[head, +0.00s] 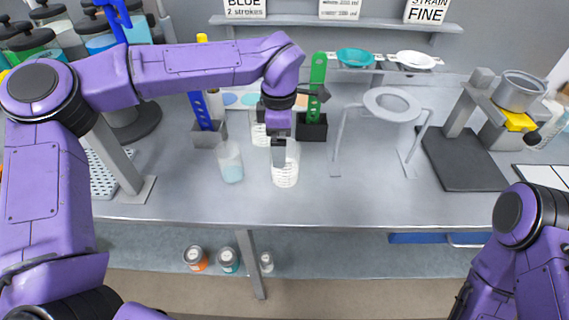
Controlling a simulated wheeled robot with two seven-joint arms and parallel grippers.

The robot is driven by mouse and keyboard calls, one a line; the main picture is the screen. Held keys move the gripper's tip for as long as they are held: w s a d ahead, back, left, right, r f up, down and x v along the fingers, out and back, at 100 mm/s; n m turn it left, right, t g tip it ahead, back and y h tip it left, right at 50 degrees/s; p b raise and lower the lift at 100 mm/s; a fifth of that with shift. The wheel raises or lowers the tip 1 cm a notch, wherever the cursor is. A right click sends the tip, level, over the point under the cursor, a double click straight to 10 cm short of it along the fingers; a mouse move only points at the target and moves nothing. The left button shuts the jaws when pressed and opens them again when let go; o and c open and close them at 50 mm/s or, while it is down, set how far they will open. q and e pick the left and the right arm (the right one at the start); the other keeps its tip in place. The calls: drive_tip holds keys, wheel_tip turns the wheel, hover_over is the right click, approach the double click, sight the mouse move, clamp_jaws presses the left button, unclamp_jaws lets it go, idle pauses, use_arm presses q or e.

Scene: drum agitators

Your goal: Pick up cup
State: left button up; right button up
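A clear cup with white graduation marks (287,176) stands upright on the grey bench near its front edge. My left gripper (279,158) points down at this cup, its dark fingers overlapping the cup's rim and upper left wall. From this angle I cannot tell whether the fingers are apart or closed on the wall. A second translucent cup (230,163) with pale teal liquid stands just to the left. Another marked cup (258,130) is partly hidden behind my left gripper. My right arm is at the lower right edge, and its gripper is out of view.
A black holder with a green paddle (316,95) and a grey holder with a blue paddle (207,130) stand behind the cups. A ring stand (392,104) is to the right. The bench between the cup and ring stand is clear.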

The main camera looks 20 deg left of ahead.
use_arm(q)
drive_tip(key=f, duration=0.3)
drive_tip(key=d+f+p, duration=0.1)
drive_tip(key=f, duration=0.1)
drive_tip(key=shift+w, duration=0.4)
drive_tip(key=shift+s+f, duration=0.1)
drive_tip(key=shift+f, duration=0.05)
drive_tip(key=shift+s, duration=0.2)
drive_tip(key=shift+w, duration=0.1)
drive_tip(key=c, duration=0.9)
drive_tip(key=shift+c, duration=0.8)
